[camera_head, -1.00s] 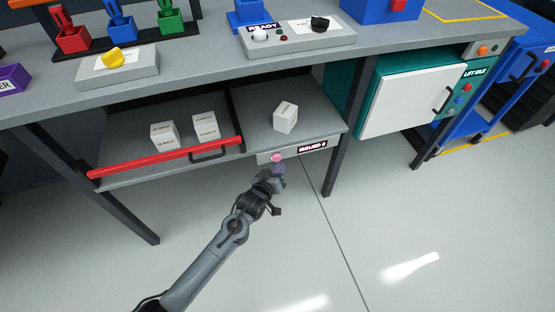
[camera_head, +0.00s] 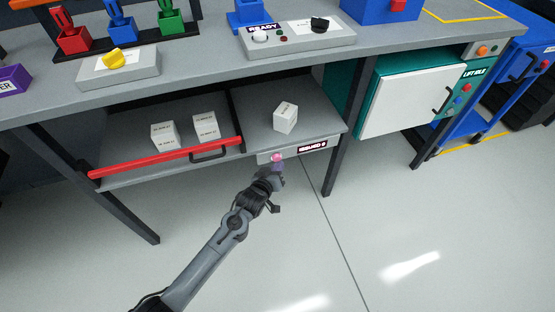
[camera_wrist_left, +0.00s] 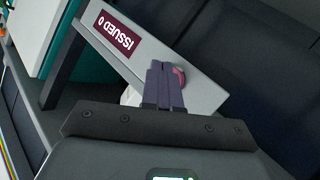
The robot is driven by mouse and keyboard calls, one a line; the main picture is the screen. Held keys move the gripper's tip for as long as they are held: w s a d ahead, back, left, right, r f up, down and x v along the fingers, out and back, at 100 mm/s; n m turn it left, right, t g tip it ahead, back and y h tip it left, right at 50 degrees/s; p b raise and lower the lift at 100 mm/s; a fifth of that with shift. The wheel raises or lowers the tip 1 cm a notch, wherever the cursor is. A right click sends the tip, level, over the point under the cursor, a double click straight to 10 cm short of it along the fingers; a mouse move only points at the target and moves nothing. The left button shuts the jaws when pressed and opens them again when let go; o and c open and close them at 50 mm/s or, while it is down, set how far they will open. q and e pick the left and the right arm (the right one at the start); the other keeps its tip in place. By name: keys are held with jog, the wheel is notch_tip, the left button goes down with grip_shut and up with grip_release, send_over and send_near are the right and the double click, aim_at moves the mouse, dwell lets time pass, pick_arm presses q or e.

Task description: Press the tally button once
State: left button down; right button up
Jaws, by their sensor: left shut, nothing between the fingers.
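The tally button is a small pink round button (camera_head: 277,157) on the grey front strip under the lower shelf. Beside it is a dark label (camera_head: 312,146), which reads "ISSUED 0" in the left wrist view (camera_wrist_left: 114,35). My left gripper (camera_head: 277,168) is shut and empty, its fingertips just in front of the button. In the left wrist view, the fingers (camera_wrist_left: 163,82) cover part of the pink button (camera_wrist_left: 179,77), so I cannot tell whether they touch it. My right gripper is not in view.
The lower shelf holds several white boxes, one of them alone (camera_head: 286,118) above the strip. A red bar (camera_head: 165,157) runs along the shelf's left front. A table leg (camera_head: 339,155) stands right of the label. The floor in front is clear.

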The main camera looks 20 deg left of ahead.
pick_arm(q)
jog(key=shift+w+a, duration=0.15)
jog(key=shift+w, duration=0.05)
jog(key=shift+w+a, duration=0.2)
dwell(0.7)
dwell(0.3)
jog(key=shift+s+d+p, duration=0.6)
jog(key=shift+s+p, duration=0.1)
jog(key=shift+p, duration=0.15)
jog(key=shift+r, duration=0.1)
jog(key=s+d+p, duration=0.3)
jog(key=shift+s+d, duration=0.1)
jog(key=shift+s, duration=0.3)
